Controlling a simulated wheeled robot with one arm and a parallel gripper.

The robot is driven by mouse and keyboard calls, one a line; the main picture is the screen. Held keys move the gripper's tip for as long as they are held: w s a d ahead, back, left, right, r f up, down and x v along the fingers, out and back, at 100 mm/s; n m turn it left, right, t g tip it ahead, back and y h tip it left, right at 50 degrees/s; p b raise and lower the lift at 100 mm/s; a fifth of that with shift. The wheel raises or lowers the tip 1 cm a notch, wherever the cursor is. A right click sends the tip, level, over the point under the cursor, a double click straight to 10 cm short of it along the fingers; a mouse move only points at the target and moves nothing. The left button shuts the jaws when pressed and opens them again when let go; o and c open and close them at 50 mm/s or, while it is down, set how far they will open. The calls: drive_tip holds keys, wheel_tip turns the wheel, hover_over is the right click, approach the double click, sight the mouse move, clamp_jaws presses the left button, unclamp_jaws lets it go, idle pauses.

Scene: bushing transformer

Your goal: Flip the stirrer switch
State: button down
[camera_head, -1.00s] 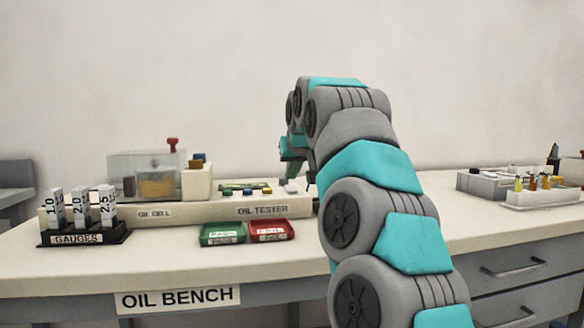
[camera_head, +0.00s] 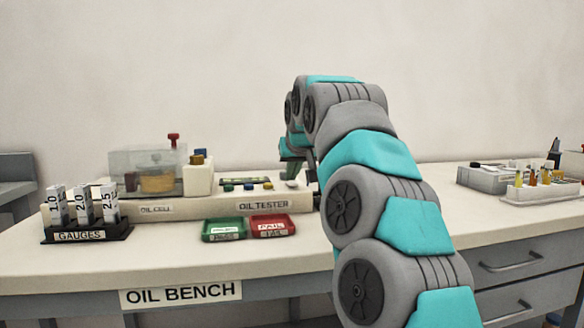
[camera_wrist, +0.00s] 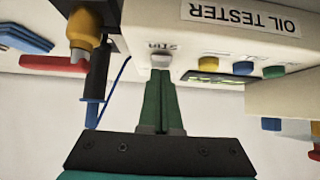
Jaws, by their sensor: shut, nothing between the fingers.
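The oil tester (camera_head: 200,205) is a long low cream unit on the bench, with a row of coloured buttons on top. The stirrer switch (camera_wrist: 160,60) is a small pale grey piece beside a partly hidden "STIR" label in the wrist view, which is upside down. It seems to show also in the head view (camera_head: 291,184) at the unit's right end. My gripper (camera_wrist: 160,75) has green fingers pressed together, empty, with the tips right at the switch. I cannot tell whether they touch it. In the head view my gripper (camera_head: 291,172) is partly hidden by my arm.
A clear oil cell (camera_head: 145,172) stands on the unit's left part. Green (camera_head: 223,229) and red (camera_head: 272,226) trays lie in front, and a gauge rack (camera_head: 87,233) at left. In the wrist view, a blue-and-black probe (camera_wrist: 97,85) with a cable hangs near the fingers.

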drive_tip(key=shift+w, duration=0.1)
drive_tip(key=shift+w+a+r+p, duration=0.1)
drive_tip(key=shift+w+r+p, duration=0.15)
drive_tip(key=shift+p, duration=0.35)
drive_tip(key=shift+w+a+p, duration=0.1)
drive_tip(key=shift+w+p, duration=0.2)
drive_tip(key=shift+w, duration=0.1)
